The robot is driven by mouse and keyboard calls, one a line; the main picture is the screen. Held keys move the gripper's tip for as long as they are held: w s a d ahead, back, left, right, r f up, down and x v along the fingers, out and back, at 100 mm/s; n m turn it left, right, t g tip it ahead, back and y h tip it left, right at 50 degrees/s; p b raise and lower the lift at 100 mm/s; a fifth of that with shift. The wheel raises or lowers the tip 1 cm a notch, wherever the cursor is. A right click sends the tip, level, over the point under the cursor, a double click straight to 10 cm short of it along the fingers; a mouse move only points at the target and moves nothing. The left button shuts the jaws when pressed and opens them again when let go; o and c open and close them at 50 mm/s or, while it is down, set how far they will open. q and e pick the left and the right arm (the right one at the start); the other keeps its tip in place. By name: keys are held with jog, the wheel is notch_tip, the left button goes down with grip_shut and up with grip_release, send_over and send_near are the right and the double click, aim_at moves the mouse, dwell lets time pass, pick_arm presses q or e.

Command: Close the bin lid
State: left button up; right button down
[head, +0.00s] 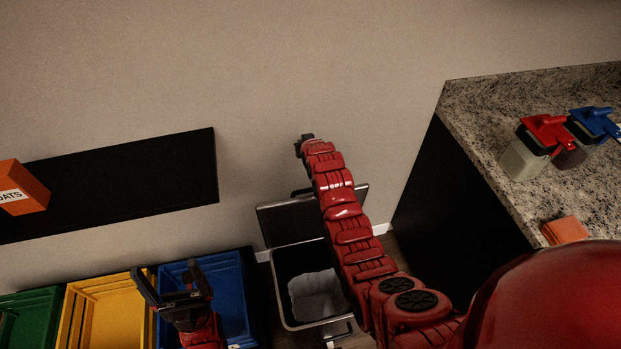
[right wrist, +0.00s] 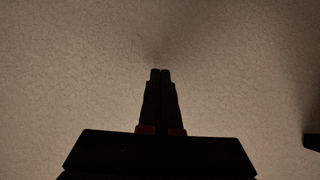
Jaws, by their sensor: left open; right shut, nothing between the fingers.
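The bin (head: 285,312) stands on the floor against the wall, with a pale liner or bag inside. Its lid (head: 276,224) is open, raised at the back by the wall, and partly hidden by my right arm. My right gripper (head: 302,138) is beyond and above the lid, near the wall. In the right wrist view its fingers (right wrist: 161,75) are shut with nothing between them, facing bare wall. My left gripper (head: 172,278) is open and empty above the blue crate, left of the bin.
Blue (head: 241,290), yellow (head: 85,303) and green (head: 28,302) crates stand left of the bin. A black shelf (head: 130,180) holds an orange oats box (head: 22,188). A granite counter (head: 480,120) at right carries red-lidded (head: 528,155) and blue-lidded containers and an orange block (head: 564,230).

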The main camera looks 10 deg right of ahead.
jog(key=s+r+g, duration=0.2)
jog(key=s+g, duration=0.6)
jog(key=b+x, duration=0.8)
jog(key=x, duration=0.3)
jog(key=s+p, duration=0.2)
jog(key=p, duration=0.2)
jog(key=s+r+p, duration=0.1)
jog(key=s+p, duration=0.1)
jog(key=p, duration=0.2)
jog(key=shift+s+d+r, duration=0.1)
jog(key=shift+s+r, duration=0.05)
jog(key=shift+r, duration=0.05)
